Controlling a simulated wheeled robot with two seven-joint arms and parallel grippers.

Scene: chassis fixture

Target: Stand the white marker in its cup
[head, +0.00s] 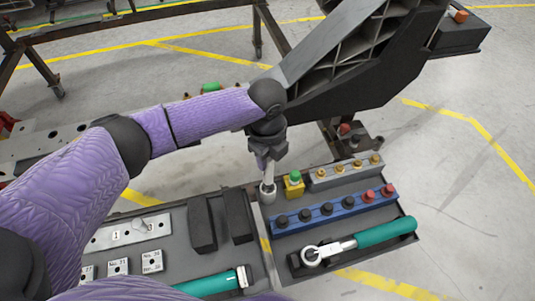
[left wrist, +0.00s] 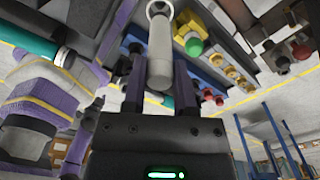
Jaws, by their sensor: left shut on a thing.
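My left gripper (head: 264,158) points down over the tool tray and is shut on the white marker (head: 270,170). In the left wrist view the marker (left wrist: 160,52) lies between the two purple fingers (left wrist: 158,85), its near end close to the palm. The small grey-white cup (head: 268,192) stands on the tray below the gripper, and its round rim (left wrist: 158,8) shows at the top of the left wrist view. The marker is roughly upright, its lower end at the cup's mouth. I cannot tell how deep it sits. My right gripper is out of view.
A yellow block with a green knob (head: 294,183) stands close right of the cup. A teal-handled ratchet (head: 385,232) lies in front. Black blocks (head: 201,223) stand left.

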